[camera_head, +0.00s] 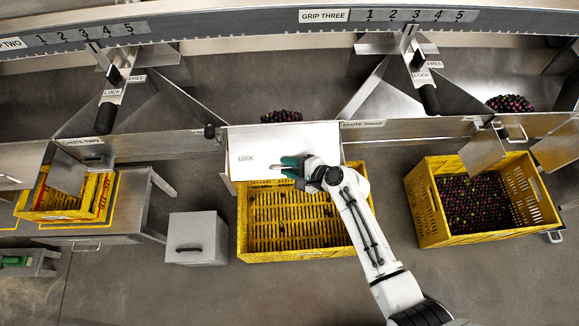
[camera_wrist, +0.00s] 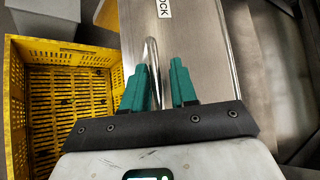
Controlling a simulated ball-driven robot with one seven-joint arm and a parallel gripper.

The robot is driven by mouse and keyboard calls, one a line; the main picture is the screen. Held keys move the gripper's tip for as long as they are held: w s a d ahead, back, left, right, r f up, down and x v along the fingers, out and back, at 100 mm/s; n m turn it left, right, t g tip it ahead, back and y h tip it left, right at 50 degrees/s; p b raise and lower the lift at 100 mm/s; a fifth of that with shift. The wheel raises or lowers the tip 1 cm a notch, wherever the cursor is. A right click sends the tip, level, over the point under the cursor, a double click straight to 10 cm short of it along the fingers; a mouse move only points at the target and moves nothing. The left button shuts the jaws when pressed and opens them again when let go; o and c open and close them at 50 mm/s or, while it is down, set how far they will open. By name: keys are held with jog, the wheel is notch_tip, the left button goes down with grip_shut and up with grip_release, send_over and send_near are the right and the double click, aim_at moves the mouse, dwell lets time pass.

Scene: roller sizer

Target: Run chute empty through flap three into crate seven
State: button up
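A pale metal flap marked LOCK (camera_head: 285,138) stands at the centre, left of the CHUTE THREE label (camera_head: 362,124). My gripper (camera_head: 291,168) is at the flap's handle (camera_head: 262,167). In the wrist view, my gripper (camera_wrist: 163,88) has its teal fingers apart, with the bar handle (camera_wrist: 151,58) between them, near the left finger. No firm grip shows. A yellow crate (camera_head: 290,256) stands below the flap, with a few small dark fruits inside; it also shows in the wrist view (camera_wrist: 60,48). No crate number is readable. Dark fruit (camera_head: 281,116) shows behind the flap.
A yellow crate full of dark fruit (camera_head: 423,205) stands at right below open metal doors (camera_head: 482,153). A grey box (camera_head: 196,240) stands left of the centre crate. Grip levers (camera_head: 430,98) hang above. More fruit (camera_head: 510,103) lies at upper right. The front floor is partly clear.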

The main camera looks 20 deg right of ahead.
jog(key=shift+o, duration=0.8)
jog(key=shift+s, duration=0.1)
jog(key=v, duration=1)
jog(key=shift+s+d+r, duration=0.15)
jog(key=shift+s+d, duration=0.05)
jog(key=shift+d, duration=0.05)
jog(key=s+d+r+n+g+h, duration=0.2)
jog(key=s+d+n+g, duration=0.1)
jog(key=s+n, duration=0.2)
jog(key=s+d+r+n+g+h, duration=0.2)
jog(key=s+d+n+g+h, duration=0.1)
jog(key=s+n, duration=0.3)
jog(key=s+d+r+n+g+h, duration=0.2)
jog(key=s+n, duration=0.3)
jog(key=s, duration=0.4)
jog(key=shift+s+d+r+n+g+h, duration=0.3)
jog(key=shift+d+r+g+h, duration=0.1)
jog(key=shift+r, duration=0.15)
